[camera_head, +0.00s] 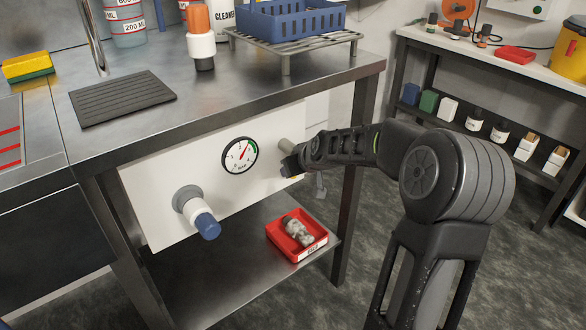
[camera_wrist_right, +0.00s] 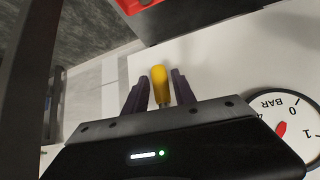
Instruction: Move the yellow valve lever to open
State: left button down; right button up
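The yellow valve lever (camera_wrist_right: 160,85) shows in the right wrist view between the two fingers of my right gripper (camera_wrist_right: 159,92). Narrow gaps show beside it, so the fingers look open around it and not clamped. The gripper hides the rest of the valve. My left gripper is not in view.
A pressure gauge (camera_head: 240,155) sits on the panel just left of my right gripper. A blue-ended knob (camera_head: 205,224) sticks out farther left. A red tray (camera_head: 290,252) stands on the shelf below. The steel bench top (camera_head: 225,90) overhangs the panel.

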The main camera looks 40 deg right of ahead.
jog(key=shift+o, duration=1.3)
jog(key=shift+r, duration=0.1)
jog(key=p+v, duration=0.1)
jog(key=v, duration=0.6)
jog(key=shift+s+r, duration=0.2)
jog(key=shift+s, duration=0.1)
jog(key=shift+a, duration=0.15)
